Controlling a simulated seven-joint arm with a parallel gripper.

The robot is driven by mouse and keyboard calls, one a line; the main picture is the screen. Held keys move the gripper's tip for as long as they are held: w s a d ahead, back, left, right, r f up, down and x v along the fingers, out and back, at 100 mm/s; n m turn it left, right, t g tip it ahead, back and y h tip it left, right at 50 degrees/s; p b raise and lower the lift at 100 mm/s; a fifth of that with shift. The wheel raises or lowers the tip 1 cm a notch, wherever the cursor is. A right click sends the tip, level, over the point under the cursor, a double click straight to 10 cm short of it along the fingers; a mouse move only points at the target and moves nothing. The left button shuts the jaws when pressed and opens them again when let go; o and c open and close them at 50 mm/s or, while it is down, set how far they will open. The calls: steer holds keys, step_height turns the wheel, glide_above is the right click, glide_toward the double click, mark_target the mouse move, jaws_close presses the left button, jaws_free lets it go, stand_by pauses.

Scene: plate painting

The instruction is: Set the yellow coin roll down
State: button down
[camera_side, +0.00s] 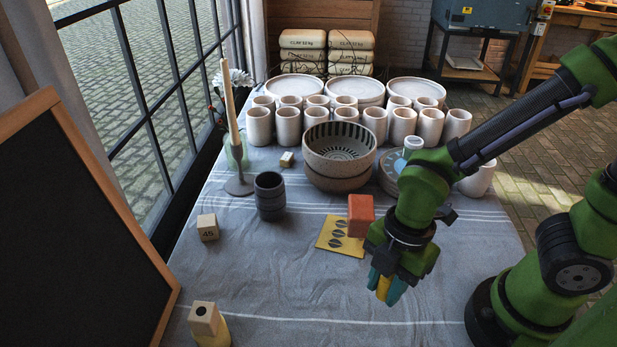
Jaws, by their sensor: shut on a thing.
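My gripper (385,287) points down over the front right part of the cloth-covered table. Its bluish-green fingers are shut on the yellow coin roll (383,288), which shows as a small yellow piece between them. Most of the roll is hidden by the fingers. I cannot tell whether the roll touches the cloth. Behind and left of the gripper, an orange block (361,213) sits beside or on the edge of a yellow card (335,238) with dark oval marks.
Stacked speckled bowls (341,170) and a dark cup (270,196) stand mid-table. Many cups and plates fill the back. A candle holder (240,184), a numbered block (208,227) and another block (205,318) stand left. The front-middle cloth (300,290) is clear.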

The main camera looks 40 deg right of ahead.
step_height(320, 180, down, 2)
glide_above(286, 309)
steer(key=shift+s+d+f, duration=0.1)
steer(key=shift+d+f, duration=0.1)
steer(key=shift+f, duration=0.25)
steer(key=shift+s+d+f, duration=0.1)
steer(key=shift+d+f, duration=0.05)
steer(key=shift+f, duration=0.25)
steer(key=shift+w+a+f, duration=0.1)
steer(key=shift+w+f, duration=0.05)
steer(key=shift+f, duration=1.6)
steer(key=shift+f, duration=0.2)
steer(key=c, duration=0.8)
jaws_free()
steer(key=shift+c, duration=0.2)
steer(key=shift+r, duration=0.15)
